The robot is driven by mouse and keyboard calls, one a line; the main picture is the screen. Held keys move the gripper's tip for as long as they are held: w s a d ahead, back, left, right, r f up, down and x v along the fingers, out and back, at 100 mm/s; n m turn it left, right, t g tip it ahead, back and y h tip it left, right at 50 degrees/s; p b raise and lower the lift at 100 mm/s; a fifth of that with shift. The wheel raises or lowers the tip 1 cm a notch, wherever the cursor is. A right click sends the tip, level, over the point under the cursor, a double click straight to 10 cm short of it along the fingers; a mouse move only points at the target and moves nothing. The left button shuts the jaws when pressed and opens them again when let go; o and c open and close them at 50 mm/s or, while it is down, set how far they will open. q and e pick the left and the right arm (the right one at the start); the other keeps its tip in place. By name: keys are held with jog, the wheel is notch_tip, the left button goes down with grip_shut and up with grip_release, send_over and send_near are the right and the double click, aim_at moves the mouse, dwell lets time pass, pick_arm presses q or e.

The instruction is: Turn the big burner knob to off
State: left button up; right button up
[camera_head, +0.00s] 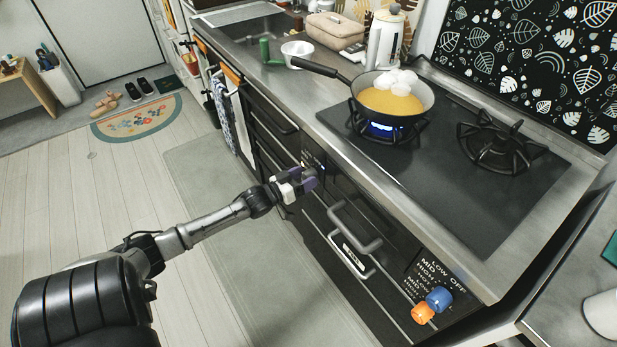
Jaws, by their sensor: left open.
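The left burner (384,131) is lit with a blue flame under a frying pan (425,98). My left gripper (309,180) is open at the stove's front, beside the left control panel (314,160). Purple parts show at its tip; I cannot tell if a knob is among them, and the gripper hides part of that panel. A blue knob (438,298) and an orange knob (422,313) sit on the right front panel, with printed labels including OFF, LOW, MID and HIGH. They are well apart from my left gripper. My right gripper is not in view.
The pan holds yellow food and white lumps; its black handle (312,67) points left over the counter. The right burner (498,140) is unlit. A bar handle (352,228) juts from the stove front between the panels. Open floor (215,190) lies left of the cabinets.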

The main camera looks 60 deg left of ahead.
pick_arm(q)
jog(key=shift+w, duration=0.95)
jog(key=shift+c, duration=0.5)
jog(key=c, duration=0.8)
jog(key=shift+r+m+p, duration=0.15)
jog(key=shift+m+p, duration=0.45)
jog(key=shift+c, duration=0.2)
jog(key=shift+m+p, duration=0.8)
jog(key=shift+m, duration=0.2)
jog(key=shift+m+p, duration=0.6)
jog(key=shift+m, duration=0.7)
